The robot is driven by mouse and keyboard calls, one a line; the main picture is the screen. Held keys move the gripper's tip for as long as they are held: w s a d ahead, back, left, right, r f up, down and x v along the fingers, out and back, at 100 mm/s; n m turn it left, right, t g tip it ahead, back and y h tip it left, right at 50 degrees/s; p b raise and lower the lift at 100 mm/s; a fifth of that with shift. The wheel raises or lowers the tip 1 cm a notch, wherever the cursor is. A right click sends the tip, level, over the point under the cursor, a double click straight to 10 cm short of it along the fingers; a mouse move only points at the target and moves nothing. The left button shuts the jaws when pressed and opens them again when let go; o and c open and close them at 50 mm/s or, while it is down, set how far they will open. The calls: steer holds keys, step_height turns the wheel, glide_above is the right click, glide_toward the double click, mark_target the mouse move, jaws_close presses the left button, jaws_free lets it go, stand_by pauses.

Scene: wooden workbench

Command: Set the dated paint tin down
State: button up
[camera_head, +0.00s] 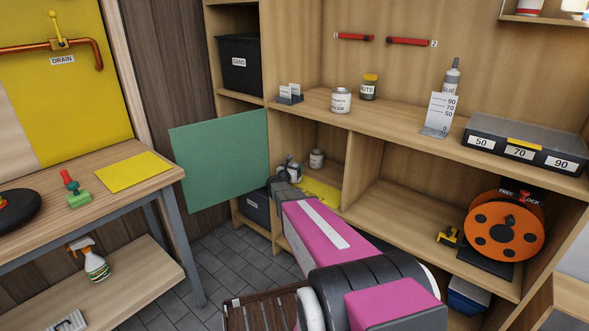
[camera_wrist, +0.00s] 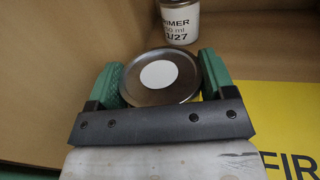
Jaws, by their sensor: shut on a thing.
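My gripper (camera_wrist: 162,82) is shut on a paint tin (camera_wrist: 158,96), with one green finger on each side of it. I see its metal lid with a white disc from above; its side label is hidden. In the head view my gripper (camera_head: 288,171) is inside the lower left compartment of the shelf unit, and the held tin is hard to make out. Just beyond the held tin stands a second tin (camera_wrist: 179,22), labelled "PRIMER" with a date ending "/27". It also shows in the head view (camera_head: 317,159). I cannot tell whether the held tin touches the compartment floor.
A yellow sheet (camera_wrist: 285,125) lettered "FIR" lies on the compartment floor at the right. The green door (camera_head: 222,158) stands open on the left. Another labelled tin (camera_head: 341,101) and a nuts jar (camera_head: 369,88) stand on the shelf above. A wooden divider bounds the compartment's right.

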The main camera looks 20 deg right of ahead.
steer(key=shift+f, duration=0.1)
steer(key=o, duration=1.1)
